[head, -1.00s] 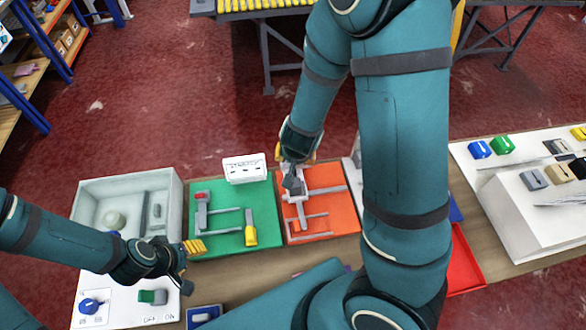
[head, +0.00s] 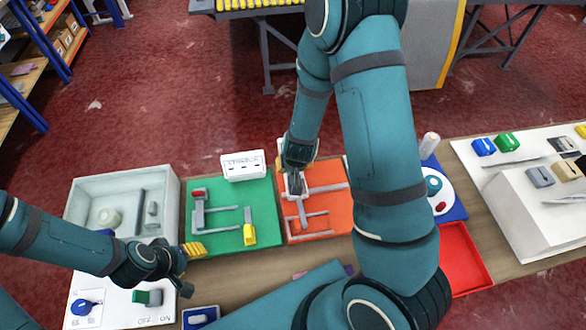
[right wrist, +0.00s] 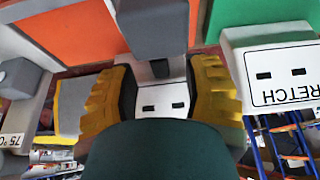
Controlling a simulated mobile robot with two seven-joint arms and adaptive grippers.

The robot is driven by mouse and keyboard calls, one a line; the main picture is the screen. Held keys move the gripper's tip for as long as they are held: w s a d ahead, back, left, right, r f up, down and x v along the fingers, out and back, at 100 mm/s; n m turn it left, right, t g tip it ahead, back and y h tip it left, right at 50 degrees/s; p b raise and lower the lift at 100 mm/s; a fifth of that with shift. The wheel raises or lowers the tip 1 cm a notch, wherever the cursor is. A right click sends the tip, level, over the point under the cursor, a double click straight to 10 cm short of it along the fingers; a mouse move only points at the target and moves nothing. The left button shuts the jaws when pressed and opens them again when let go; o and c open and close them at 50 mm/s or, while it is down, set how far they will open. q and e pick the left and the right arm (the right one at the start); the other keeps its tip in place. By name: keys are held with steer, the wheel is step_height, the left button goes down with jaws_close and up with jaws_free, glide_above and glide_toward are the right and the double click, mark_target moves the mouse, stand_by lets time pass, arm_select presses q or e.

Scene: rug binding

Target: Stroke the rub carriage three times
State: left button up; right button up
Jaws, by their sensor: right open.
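The orange board (head: 335,212) carries pale grey rails and a grey bar-like piece (head: 302,212), probably the rub carriage; my right arm partly covers it in the head view. My right gripper (head: 297,182) is over the back left part of this board. In the right wrist view my right gripper (right wrist: 162,95) is open, its yellow-padded fingers apart. A grey block (right wrist: 155,25) shows just ahead of the gap between them; I cannot tell whether they touch it. My left gripper (head: 190,257) hovers by the green board's front left corner, and its opening is unclear.
The green board (head: 225,232) with a red and a yellow handle lies left of the orange one. A white box marked STRETCH (head: 243,166) stands behind it. A grey tray (head: 85,190) is at left, a red tray (head: 480,275) at right.

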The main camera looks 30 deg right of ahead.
steer(key=shift+x, duration=1.45)
jaws_close()
